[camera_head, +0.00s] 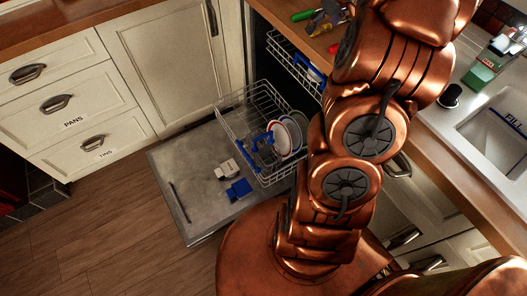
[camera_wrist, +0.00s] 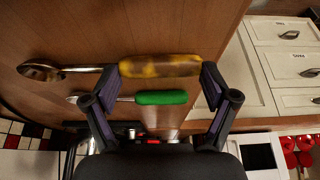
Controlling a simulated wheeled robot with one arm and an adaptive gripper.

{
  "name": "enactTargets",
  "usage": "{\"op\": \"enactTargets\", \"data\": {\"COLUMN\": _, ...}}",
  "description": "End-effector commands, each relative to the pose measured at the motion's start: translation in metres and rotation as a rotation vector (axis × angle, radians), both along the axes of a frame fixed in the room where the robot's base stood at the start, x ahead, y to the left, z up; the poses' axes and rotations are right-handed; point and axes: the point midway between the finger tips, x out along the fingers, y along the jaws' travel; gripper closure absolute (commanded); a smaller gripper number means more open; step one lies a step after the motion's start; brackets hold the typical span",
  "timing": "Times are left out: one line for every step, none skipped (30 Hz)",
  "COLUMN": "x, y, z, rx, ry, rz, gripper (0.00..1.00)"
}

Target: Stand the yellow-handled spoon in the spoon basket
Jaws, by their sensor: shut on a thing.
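In the wrist view, the yellow-handled spoon (camera_wrist: 160,66) lies across my gripper (camera_wrist: 160,72), its mottled yellow handle between the two fingertips. My gripper is shut on this handle. The spoon's metal bowl (camera_wrist: 40,71) points left, over or against the wooden counter; I cannot tell whether it is lifted. In the head view, my arm hides most of the gripper and the spoon. A blue basket-like piece (camera_head: 262,141) sits in the lower dishwasher rack, beside the plates; I cannot tell for certain that it is the spoon basket.
A green-handled utensil (camera_wrist: 162,97) lies close beside the spoon. The wooden counter (camera_wrist: 85,30) is otherwise mostly bare there. The dishwasher door (camera_head: 190,200) is folded down, with the lower rack (camera_head: 226,122) pulled out. Plates (camera_head: 283,139) stand in the rack. A sink (camera_head: 490,130) is at right.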

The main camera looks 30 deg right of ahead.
Motion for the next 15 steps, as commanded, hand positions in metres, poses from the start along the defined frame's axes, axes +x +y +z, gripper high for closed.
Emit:
{"op": "enactTargets", "data": {"x": -0.0007, "y": 0.0012, "z": -0.0042, "rx": 0.006, "ry": 0.006, "rz": 0.001, "gripper": 0.63}}
{"op": "enactTargets", "data": {"x": -0.0007, "y": 0.0012, "z": -0.0043, "rx": 0.006, "ry": 0.006, "rz": 0.001, "gripper": 0.66}}
{"op": "enactTargets", "data": {"x": -0.0008, "y": 0.0012, "z": -0.0045, "rx": 0.006, "ry": 0.006, "rz": 0.001, "gripper": 0.70}}
{"op": "enactTargets", "data": {"x": -0.0008, "y": 0.0012, "z": -0.0046, "rx": 0.006, "ry": 0.006, "rz": 0.001, "gripper": 0.72}}
{"op": "enactTargets", "data": {"x": -0.0008, "y": 0.0012, "z": -0.0047, "rx": 0.006, "ry": 0.006, "rz": 0.001, "gripper": 0.72}}
{"op": "enactTargets", "data": {"x": -0.0008, "y": 0.0012, "z": -0.0049, "rx": 0.006, "ry": 0.007, "rz": 0.001, "gripper": 0.72}}
{"op": "enactTargets", "data": {"x": -0.0009, "y": 0.0011, "z": -0.0050, "rx": 0.006, "ry": 0.007, "rz": 0.001, "gripper": 0.72}}
{"op": "enactTargets", "data": {"x": -0.0009, "y": 0.0011, "z": -0.0050, "rx": 0.006, "ry": 0.007, "rz": 0.001, "gripper": 0.72}}
{"op": "enactTargets", "data": {"x": -0.0010, "y": 0.0011, "z": -0.0049, "rx": 0.006, "ry": 0.007, "rz": 0.001, "gripper": 0.72}}
{"op": "enactTargets", "data": {"x": -0.0010, "y": 0.0011, "z": -0.0045, "rx": 0.006, "ry": 0.007, "rz": 0.001, "gripper": 0.72}}
{"op": "enactTargets", "data": {"x": -0.0010, "y": 0.0010, "z": -0.0041, "rx": 0.006, "ry": 0.007, "rz": 0.001, "gripper": 0.72}}
{"op": "enactTargets", "data": {"x": -0.0010, "y": 0.0009, "z": -0.0030, "rx": 0.006, "ry": 0.007, "rz": 0.001, "gripper": 0.72}}
{"op": "enactTargets", "data": {"x": -0.0010, "y": 0.0009, "z": -0.0020, "rx": 0.006, "ry": 0.007, "rz": 0.001, "gripper": 0.72}}
{"op": "enactTargets", "data": {"x": -0.0009, "y": 0.0008, "z": -0.0008, "rx": 0.006, "ry": 0.007, "rz": 0.001, "gripper": 0.72}}
{"op": "enactTargets", "data": {"x": -0.0008, "y": 0.0007, "z": 0.0012, "rx": 0.005, "ry": 0.007, "rz": 0.001, "gripper": 0.72}}
